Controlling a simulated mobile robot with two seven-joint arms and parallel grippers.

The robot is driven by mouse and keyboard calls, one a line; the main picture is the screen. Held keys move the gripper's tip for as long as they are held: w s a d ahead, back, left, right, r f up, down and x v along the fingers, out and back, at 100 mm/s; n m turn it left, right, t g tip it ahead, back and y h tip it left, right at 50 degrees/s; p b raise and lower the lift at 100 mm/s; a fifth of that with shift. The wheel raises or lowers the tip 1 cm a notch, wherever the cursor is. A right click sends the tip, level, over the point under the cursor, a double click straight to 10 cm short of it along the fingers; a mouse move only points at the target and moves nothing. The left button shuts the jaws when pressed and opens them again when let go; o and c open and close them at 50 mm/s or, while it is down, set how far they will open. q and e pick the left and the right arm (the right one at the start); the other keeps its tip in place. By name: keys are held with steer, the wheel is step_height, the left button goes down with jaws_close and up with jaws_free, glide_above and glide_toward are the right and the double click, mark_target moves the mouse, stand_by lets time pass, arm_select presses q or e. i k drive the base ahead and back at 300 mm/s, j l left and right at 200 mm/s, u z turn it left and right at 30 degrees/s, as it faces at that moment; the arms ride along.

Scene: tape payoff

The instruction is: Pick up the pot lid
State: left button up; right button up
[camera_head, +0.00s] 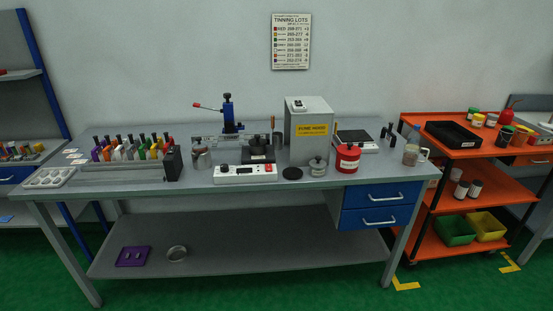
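Neither of my grippers is in view. I cannot tell for sure which thing is the pot lid. A flat black disc (292,173) lies on the grey workbench (210,197), right of a white control unit (245,174). A dark pot (259,154) stands at that unit; its top is too small to make out clearly. A small metal jar (318,167) with a knob stands between the disc and the red canister.
A grey box with a yellow label (312,129) stands behind the disc. A rack of coloured-handled tools (130,155) fills the bench's left. An orange cart (463,151) stands at the right. The bench's front edge is mostly clear.

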mark_target(257, 141)
steer(key=i+j, duration=0.15)
steer(key=j, duration=0.2)
steer(key=i+j, duration=0.15)
steer(key=j, duration=0.15)
steer(key=i+j, duration=0.15)
steer(key=j, duration=0.2)
steer(key=i+j+z, duration=0.1)
steer(key=j, duration=0.25)
steer(key=i+j, duration=0.15)
steer(key=j, duration=0.2)
steer(key=i+j, duration=0.15)
steer(key=j, duration=0.2)
